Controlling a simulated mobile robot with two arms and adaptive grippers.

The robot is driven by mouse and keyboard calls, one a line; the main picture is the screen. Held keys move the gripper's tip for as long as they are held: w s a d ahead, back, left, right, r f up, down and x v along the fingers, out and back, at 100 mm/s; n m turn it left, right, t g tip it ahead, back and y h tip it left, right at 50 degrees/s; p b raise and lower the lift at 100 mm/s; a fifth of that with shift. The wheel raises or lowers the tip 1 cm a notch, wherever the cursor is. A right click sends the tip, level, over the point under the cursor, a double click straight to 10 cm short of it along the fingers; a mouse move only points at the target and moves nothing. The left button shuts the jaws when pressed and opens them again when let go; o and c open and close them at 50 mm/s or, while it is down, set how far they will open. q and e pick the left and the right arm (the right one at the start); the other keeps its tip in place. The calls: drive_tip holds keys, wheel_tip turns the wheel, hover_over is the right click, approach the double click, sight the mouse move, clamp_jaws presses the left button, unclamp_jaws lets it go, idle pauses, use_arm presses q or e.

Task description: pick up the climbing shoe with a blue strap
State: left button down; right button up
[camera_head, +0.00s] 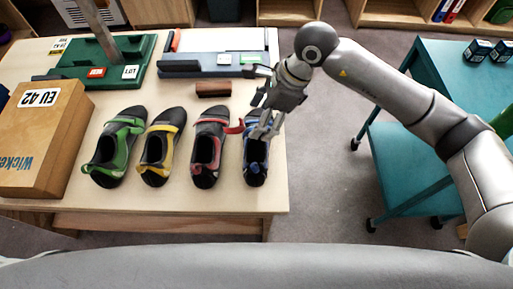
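The climbing shoe with a blue strap (255,165) stands at the right end of a row of shoes on the light wooden table, near its right edge. My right gripper (264,127) comes in from the right and is over the strap end of this shoe, covering part of it. Whether the fingers touch the shoe or are closed on it is too small to tell. My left gripper is not in view. Beside it stand shoes with a red strap (207,155), a yellow strap (158,152) and a green strap (113,155).
A cardboard shoe box (40,135) stands at the left. A brown block (213,88) lies behind the shoes. A green stand (105,62) and a grey-blue tray (208,67) are at the back. A teal cart (450,70) stands right of the table, across a floor gap.

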drive_tip(key=p+x, duration=0.1)
drive_tip(key=x, duration=0.3)
drive_tip(key=shift+f, duration=0.2)
drive_tip(key=shift+c, duration=0.3)
drive_tip(key=shift+d, duration=0.1)
clamp_jaws()
